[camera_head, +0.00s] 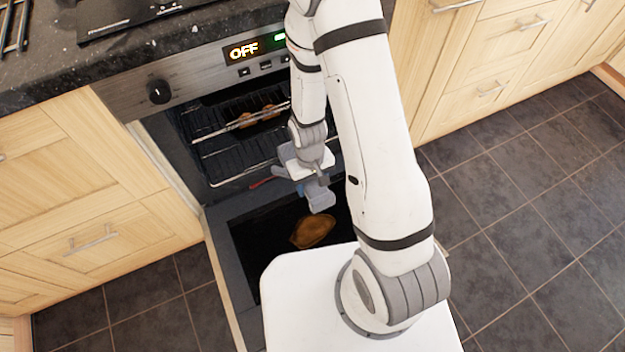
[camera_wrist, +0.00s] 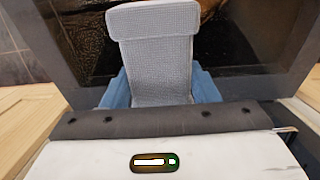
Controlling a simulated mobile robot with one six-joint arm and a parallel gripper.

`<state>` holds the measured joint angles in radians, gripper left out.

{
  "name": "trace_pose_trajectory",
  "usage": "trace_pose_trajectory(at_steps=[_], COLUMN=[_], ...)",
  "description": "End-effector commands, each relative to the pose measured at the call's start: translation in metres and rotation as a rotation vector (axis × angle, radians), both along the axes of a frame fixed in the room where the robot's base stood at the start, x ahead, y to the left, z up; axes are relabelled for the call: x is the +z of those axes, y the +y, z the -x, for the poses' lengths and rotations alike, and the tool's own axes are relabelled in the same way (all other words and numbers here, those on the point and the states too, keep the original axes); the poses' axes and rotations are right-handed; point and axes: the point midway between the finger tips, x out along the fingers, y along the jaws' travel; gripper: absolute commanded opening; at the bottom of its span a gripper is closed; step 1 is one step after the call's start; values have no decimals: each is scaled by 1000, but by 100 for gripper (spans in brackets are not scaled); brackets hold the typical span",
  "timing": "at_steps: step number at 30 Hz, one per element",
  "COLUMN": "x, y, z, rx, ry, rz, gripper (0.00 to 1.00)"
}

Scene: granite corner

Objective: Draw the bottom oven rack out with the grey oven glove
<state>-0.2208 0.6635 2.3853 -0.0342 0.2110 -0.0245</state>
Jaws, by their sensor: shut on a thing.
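The oven (camera_head: 190,75) has its door (camera_head: 215,235) folded down. Inside, an upper rack (camera_head: 215,132) carries brown food, and a bottom rack (camera_head: 225,170) sits below it, partly hidden by my arm. My gripper (camera_head: 308,180) is in front of the oven opening, above the open door. It is shut on the grey oven glove (camera_head: 320,197). In the wrist view the glove (camera_wrist: 155,65) hangs between my blue fingers (camera_wrist: 160,92). No contact between the glove and the bottom rack can be made out.
A brown patch (camera_head: 313,232) shows on the dark door glass; I cannot tell whether it is food or a reflection. Wooden cupboards (camera_head: 70,200) flank the oven. The dark tiled floor (camera_head: 530,200) at right is clear. The control panel display (camera_head: 243,51) reads OFF.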

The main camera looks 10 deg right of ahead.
Motion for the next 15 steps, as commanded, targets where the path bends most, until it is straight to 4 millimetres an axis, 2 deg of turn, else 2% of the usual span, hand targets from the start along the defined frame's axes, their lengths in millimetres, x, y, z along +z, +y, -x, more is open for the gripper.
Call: trace_pose_trajectory(at_steps=[15], x=[-1], y=[-13], z=[45], rx=[0], ry=[2], rz=[1], gripper=[27])
